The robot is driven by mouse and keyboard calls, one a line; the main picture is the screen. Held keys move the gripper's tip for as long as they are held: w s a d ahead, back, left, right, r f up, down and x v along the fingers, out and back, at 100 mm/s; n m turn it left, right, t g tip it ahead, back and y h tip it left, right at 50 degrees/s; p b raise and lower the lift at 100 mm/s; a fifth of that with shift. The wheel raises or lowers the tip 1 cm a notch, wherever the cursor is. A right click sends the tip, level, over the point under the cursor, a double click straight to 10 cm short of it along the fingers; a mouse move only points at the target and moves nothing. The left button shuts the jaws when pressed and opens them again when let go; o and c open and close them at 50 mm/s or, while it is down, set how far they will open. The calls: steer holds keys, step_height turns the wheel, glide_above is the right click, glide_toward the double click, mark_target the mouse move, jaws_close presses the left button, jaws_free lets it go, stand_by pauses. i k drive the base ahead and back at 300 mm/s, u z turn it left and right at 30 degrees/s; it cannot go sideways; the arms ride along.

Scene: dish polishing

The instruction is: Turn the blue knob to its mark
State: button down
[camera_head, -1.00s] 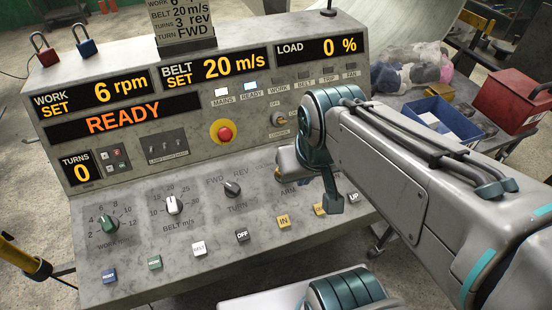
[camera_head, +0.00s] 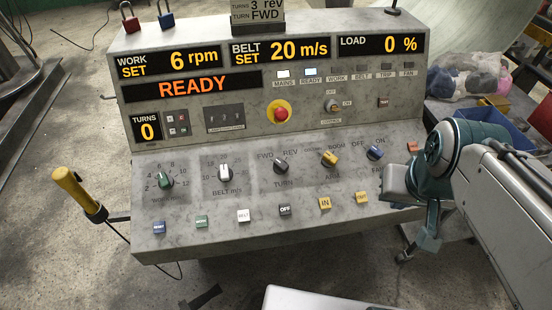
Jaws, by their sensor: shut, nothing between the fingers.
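The blue knob (camera_head: 375,153) is on the sloping lower panel of the grey console (camera_head: 205,258), towards its right end, under the labels OFF and ON. Its pointer is too small to read surely. My gripper (camera_head: 392,186) is shut and empty, at the right end of the panel, below and to the right of the blue knob. It looks apart from the knob. My wrist hides part of the console's right end; the fingertips are hard to make out.
A yellow knob (camera_head: 329,158) sits just left of the blue one, with a dark TURN knob (camera_head: 281,165) further left. Push buttons, including a yellow IN button (camera_head: 325,203), line the front edge. A red mushroom button (camera_head: 281,114) stands above. The display reads READY.

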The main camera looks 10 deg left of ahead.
mark_target(374, 154)
steer(key=z, duration=0.45)
steer(key=k, duration=0.55)
steer(key=z, duration=1.15)
steer(key=i, duration=0.7)
steer(key=u, duration=0.6)
steer(key=i, duration=0.7)
steer(key=u, duration=0.65)
